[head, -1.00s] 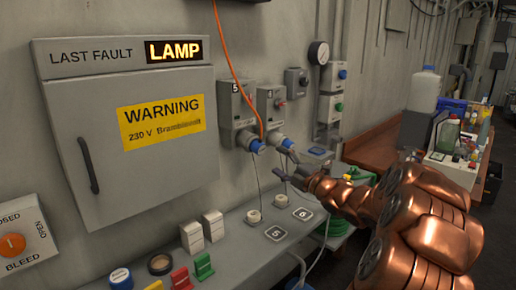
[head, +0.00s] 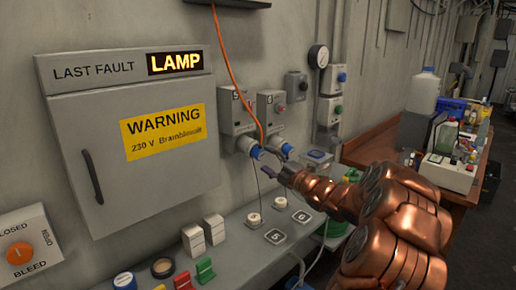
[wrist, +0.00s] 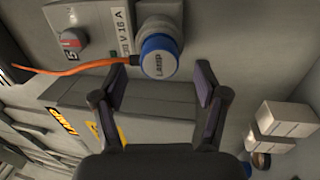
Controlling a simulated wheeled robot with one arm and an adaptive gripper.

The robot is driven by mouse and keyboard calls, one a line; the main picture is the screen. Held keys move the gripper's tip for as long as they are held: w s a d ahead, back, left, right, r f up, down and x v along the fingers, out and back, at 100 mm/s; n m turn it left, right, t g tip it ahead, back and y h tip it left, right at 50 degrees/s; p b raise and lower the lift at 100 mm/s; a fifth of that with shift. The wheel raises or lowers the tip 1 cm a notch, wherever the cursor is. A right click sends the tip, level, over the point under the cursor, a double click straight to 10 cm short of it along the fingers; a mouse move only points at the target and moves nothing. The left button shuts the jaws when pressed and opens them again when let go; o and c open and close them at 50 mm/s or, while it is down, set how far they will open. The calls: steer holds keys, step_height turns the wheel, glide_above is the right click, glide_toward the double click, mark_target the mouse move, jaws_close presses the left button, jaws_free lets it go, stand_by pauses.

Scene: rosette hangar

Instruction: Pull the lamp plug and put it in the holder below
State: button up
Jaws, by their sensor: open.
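The lamp plug (wrist: 158,57) is blue, marked "Lamp", with an orange cable. It sits in the wall socket under number 5, and also shows in the head view (head: 250,148). My gripper (wrist: 159,72) is open and empty, its two fingers apart on either side of the plug in the wrist view. Whether they touch it cannot be told. In the head view my gripper (head: 277,164) is just right of and below the plug. Round cream holders stand on the ledge below, one by label 5 (head: 253,220) and one by label 6 (head: 280,203).
A second socket unit (head: 271,110) with a blue plug is close on the right. A grey cabinet (head: 135,165) with a yellow warning sign and a lit LAMP display is at left. Switches (head: 205,270) line the ledge. A wooden bench (head: 385,147) with bottles is at right.

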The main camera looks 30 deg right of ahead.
mark_target(262, 156)
steer(key=shift+b+x, duration=0.45)
steer(key=shift+x, duration=0.45)
steer(key=shift+b+x, duration=0.3)
steer(key=shift+x, duration=0.65)
steer(key=shift+a, duration=0.1)
steer(key=shift+b, duration=1.15)
steer(key=shift+c, duration=0.2)
jaws_close()
steer(key=shift+s, duration=0.2)
